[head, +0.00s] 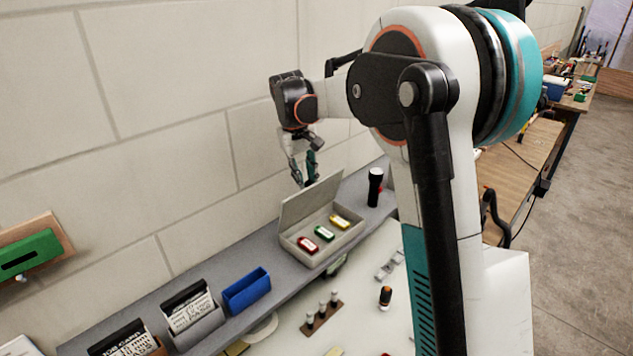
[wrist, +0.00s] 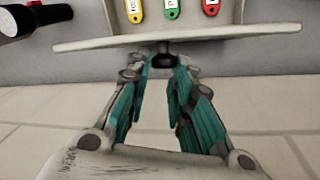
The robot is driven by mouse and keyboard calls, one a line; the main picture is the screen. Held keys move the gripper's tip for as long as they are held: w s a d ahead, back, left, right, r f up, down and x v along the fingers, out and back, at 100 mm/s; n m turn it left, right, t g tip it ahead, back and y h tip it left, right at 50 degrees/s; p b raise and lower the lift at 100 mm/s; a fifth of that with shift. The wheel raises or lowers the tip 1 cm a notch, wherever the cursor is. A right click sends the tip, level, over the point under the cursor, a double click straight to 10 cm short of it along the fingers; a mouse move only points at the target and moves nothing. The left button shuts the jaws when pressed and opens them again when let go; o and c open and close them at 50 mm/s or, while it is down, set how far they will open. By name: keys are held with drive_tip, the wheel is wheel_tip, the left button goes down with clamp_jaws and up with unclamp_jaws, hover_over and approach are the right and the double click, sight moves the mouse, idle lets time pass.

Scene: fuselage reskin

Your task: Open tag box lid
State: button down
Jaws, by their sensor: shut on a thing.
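The grey tag box (head: 338,246) stands on the shelf with its lid (head: 311,199) tilted up and open on the wall side. Red (head: 308,245), green (head: 324,233) and yellow (head: 340,222) tags lie inside it. My gripper (head: 309,181) is at the upper part of the lid, on its wall side. In the wrist view the lid (wrist: 215,34) crosses the picture edge-on, with the tags beyond it. My gripper's fingers (wrist: 163,72) close on a small dark lid knob (wrist: 163,59). The exact contact is partly hidden.
A black flashlight (head: 375,187) stands right of the box. A blue bin (head: 246,291) and card holders (head: 191,306) are on the shelf at left. The wall is close behind my gripper. Below the shelf are a peg block (head: 322,314) and a screwdriver (head: 385,297).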

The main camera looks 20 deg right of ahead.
drive_tip(key=shift+w+a+f, duration=0.25)
drive_tip(key=shift+w+a, duration=0.2)
drive_tip(key=shift+w, duration=0.15)
drive_tip(key=shift+w+a+f, duration=0.25)
drive_tip(key=shift+w+a, duration=0.15)
drive_tip(key=shift+w, duration=0.2)
drive_tip(key=c, duration=1.7)
unclamp_jaws()
drive_tip(key=shift+o, duration=1.4)
drive_tip(key=shift+a+r, duration=0.15)
drive_tip(key=shift+a, duration=0.25)
wheel_tip(320, 180, up, 12)
drive_tip(key=a, duration=0.1)
drive_tip(key=shift+s, duration=0.2)
drive_tip(key=shift+a, duration=0.1)
